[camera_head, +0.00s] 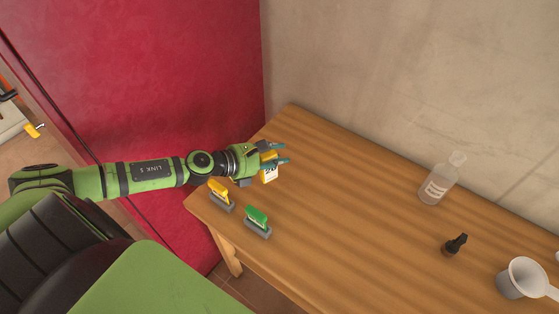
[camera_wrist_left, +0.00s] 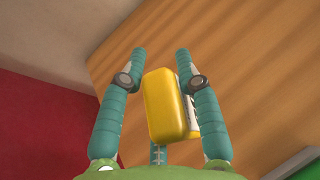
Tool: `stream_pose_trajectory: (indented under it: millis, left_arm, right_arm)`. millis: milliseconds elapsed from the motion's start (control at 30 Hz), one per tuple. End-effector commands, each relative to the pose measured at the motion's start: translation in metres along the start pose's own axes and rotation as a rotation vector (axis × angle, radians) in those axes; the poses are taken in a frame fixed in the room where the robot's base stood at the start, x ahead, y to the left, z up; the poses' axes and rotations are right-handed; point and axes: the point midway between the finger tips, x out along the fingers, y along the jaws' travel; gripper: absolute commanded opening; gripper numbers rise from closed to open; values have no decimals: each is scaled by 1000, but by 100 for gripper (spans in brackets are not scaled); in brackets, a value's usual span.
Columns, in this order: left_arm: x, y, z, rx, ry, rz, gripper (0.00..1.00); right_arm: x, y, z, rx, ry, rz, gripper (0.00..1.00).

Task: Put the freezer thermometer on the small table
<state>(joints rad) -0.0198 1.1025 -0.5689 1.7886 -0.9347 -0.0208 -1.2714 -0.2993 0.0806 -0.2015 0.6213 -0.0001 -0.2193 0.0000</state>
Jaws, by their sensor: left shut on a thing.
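The freezer thermometer (camera_head: 271,173) appears as a yellow body with a white, marked face. My left gripper (camera_head: 281,154) is shut on it, over the far left end of the wooden table (camera_head: 340,190). In the left wrist view the yellow body of the thermometer (camera_wrist_left: 165,105) sits between the teal fingers, and part of its white face shows on the right side. I cannot tell if its lower edge touches the tabletop. My right gripper is not in view.
A yellow-handled brush (camera_head: 219,192) and a green-handled brush (camera_head: 257,218) lie near the table's left front edge. A clear bottle (camera_head: 438,183), a small black bottle (camera_head: 455,244) and a white cup (camera_head: 522,278) stand to the right. The table's middle is clear. A red wall (camera_head: 190,70) rises behind my arm.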

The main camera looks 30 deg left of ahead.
Motion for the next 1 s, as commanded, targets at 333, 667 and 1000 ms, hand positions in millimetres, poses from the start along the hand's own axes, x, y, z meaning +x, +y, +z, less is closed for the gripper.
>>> stream_pose_trajectory:
  millis: [333,667,1000]
  left_arm:
    - [24,0,-25,-7,2,-3,0]
    - [30,1,-40,1,1,-3,0]
    - [31,1,-43,1,1,-3,57]
  right_arm:
    - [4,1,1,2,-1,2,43]
    - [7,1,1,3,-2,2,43]
    - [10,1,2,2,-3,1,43]
